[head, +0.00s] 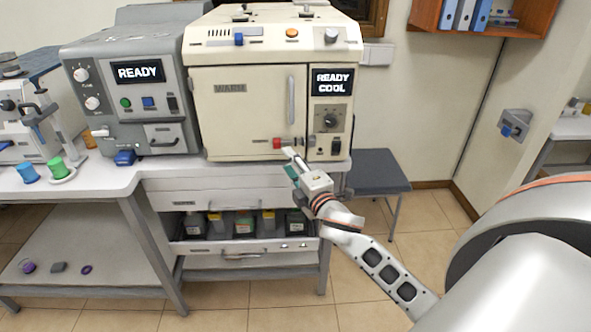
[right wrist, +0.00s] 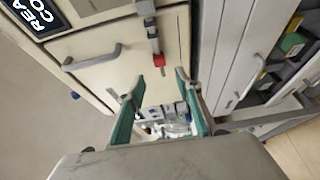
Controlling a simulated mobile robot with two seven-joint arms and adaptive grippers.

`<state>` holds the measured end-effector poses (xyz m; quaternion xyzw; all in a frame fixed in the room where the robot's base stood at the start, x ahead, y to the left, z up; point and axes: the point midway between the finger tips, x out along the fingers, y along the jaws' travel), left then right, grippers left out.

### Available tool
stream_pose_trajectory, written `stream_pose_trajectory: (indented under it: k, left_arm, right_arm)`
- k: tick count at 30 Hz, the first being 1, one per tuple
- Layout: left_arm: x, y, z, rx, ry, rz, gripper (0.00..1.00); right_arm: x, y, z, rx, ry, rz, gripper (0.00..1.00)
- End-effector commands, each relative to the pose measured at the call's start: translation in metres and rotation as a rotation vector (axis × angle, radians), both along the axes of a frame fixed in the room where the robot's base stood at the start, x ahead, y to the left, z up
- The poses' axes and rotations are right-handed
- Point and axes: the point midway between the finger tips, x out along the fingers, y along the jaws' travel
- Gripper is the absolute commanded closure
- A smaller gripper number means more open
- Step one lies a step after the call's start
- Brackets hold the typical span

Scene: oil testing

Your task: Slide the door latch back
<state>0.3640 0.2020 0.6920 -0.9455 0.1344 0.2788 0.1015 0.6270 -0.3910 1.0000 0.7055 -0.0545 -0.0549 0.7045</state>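The door latch (head: 289,142) is a grey sliding bar with a red knob (head: 277,143), low on the front of the cream oven (head: 240,115). In the right wrist view the latch bar (right wrist: 150,25) and its red knob (right wrist: 159,60) show just beyond the fingertips, roughly between them. The oven door is closed. My right gripper (head: 290,162) is just below the latch in the head view. Its teal-padded fingers (right wrist: 158,82) are spread apart with nothing between them. I cannot tell whether a finger touches the knob. My left gripper is not in view.
The vertical door handle (head: 291,100) stands above the latch, with a dial (head: 333,118) to its right. A grey machine (head: 130,90) stands close on the left. Drawers with several bottles (head: 244,224) lie below. Floor to the right is partly clear beside a grey stool (head: 378,165).

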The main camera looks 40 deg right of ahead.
Motion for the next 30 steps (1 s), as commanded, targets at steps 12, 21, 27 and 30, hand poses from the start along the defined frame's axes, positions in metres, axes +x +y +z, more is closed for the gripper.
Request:
stream_pose_trajectory:
  k: [12,21,27,30]
  left_arm:
    - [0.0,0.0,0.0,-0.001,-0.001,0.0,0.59]
    - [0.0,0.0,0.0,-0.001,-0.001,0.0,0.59]
    - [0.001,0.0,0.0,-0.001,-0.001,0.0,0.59]
    - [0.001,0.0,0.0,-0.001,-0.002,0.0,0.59]
  right_arm:
    - [-0.034,0.005,0.001,0.0,-0.001,-0.001,0.65]
    - [-0.034,0.005,0.001,-0.001,-0.001,0.0,0.65]
    - [-0.034,0.006,-0.001,0.003,0.002,0.001,0.65]
    - [-0.039,0.012,-0.017,0.049,0.025,0.013,0.65]
